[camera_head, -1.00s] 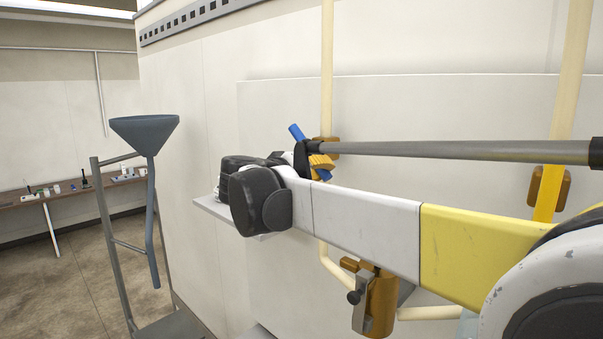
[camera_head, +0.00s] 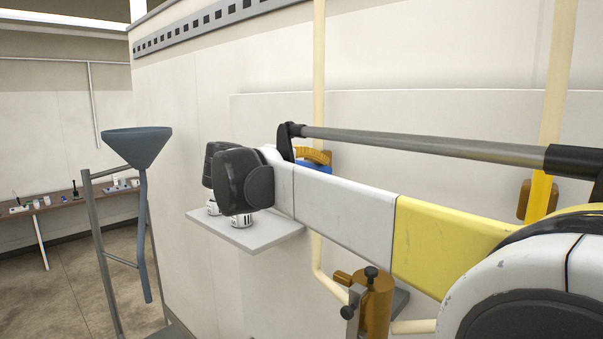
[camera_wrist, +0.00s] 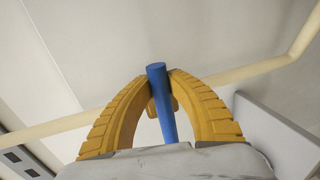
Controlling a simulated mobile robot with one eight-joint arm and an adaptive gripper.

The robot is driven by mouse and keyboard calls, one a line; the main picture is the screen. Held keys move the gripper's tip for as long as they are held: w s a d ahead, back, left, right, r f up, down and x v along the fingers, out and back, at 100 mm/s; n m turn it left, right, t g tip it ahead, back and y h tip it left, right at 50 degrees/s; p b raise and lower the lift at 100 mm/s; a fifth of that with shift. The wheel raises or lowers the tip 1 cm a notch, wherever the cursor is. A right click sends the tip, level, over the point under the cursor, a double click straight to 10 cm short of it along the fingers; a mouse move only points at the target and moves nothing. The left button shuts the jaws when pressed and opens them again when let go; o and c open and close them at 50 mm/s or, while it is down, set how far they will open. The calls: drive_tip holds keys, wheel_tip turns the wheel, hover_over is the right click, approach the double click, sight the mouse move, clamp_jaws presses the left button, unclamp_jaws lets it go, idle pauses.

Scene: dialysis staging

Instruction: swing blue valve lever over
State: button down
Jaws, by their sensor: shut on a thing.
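The blue valve lever (camera_wrist: 157,88) stands between the two yellow fingers of my gripper (camera_wrist: 159,75) in the wrist view. The fingertips press on both sides near its end. A small part of the brass valve body (camera_wrist: 153,109) shows behind the lever, on a cream pipe (camera_wrist: 85,119). In the head view my gripper (camera_head: 313,156) is mostly behind my own arm. Only a bit of blue (camera_head: 314,167) shows below the yellow finger; the valve body and the rest of the lever are hidden there.
A small grey shelf (camera_head: 262,236) with white bottles (camera_head: 241,220) sits just below my wrist. A brass fitting (camera_head: 377,300) is on the piping below my arm. A funnel on a stand (camera_head: 138,145) is at left. A far bench (camera_head: 70,203) holds small items.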

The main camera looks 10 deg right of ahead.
drive_tip(key=shift+r, duration=0.15)
idle(0.4)
drive_tip(key=c, duration=1.2)
unclamp_jaws()
drive_tip(key=shift+c, duration=0.2)
drive_tip(key=shift+a, duration=0.1)
drive_tip(key=v, duration=1.2)
